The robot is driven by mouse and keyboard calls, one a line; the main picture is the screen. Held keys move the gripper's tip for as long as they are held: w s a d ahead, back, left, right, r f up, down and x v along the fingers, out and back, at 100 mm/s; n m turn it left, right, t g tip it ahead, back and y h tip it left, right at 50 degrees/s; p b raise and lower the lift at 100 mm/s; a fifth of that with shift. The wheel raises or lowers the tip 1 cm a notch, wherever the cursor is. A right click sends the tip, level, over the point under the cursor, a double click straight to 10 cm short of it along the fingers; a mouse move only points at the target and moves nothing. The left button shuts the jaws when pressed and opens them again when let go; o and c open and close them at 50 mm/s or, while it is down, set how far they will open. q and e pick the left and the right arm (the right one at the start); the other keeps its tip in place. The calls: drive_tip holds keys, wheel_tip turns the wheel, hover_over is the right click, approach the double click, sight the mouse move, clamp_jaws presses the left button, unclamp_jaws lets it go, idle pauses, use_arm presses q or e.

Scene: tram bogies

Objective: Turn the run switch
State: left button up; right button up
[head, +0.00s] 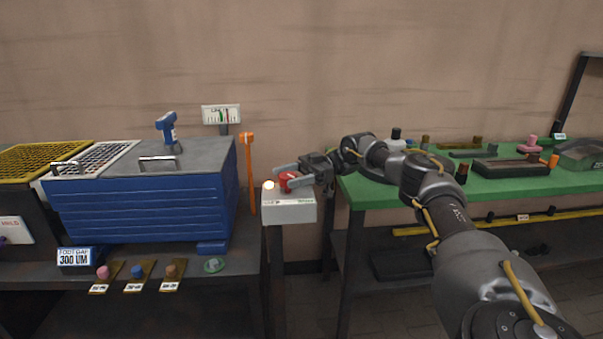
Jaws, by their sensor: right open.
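A grey control box (290,211) stands on a post between the two benches. On its top are a red switch knob (285,181) and a small glowing pale lamp (268,185) to the knob's left. My right gripper (284,178) reaches in from the right with its fingers open at the red knob. One finger lies over or behind the knob and the other beside it; I cannot tell whether they touch it. The fingers partly hide the knob. My left gripper is not in view.
A blue ribbed cabinet (150,210) with a grey lid stands on the left bench. An orange upright tool (249,170) stands between it and the control box. A green-topped bench (390,193) with several parts lies right, under my right arm. Pink, blue and brown knobs line the left bench front.

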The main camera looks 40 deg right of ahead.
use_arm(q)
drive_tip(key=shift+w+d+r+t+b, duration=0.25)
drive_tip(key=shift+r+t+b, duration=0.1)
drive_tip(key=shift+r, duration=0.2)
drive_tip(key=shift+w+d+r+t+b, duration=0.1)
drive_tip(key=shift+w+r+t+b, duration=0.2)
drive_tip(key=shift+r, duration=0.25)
use_arm(e)
drive_tip(key=s+d, duration=0.2)
drive_tip(key=d, duration=0.8)
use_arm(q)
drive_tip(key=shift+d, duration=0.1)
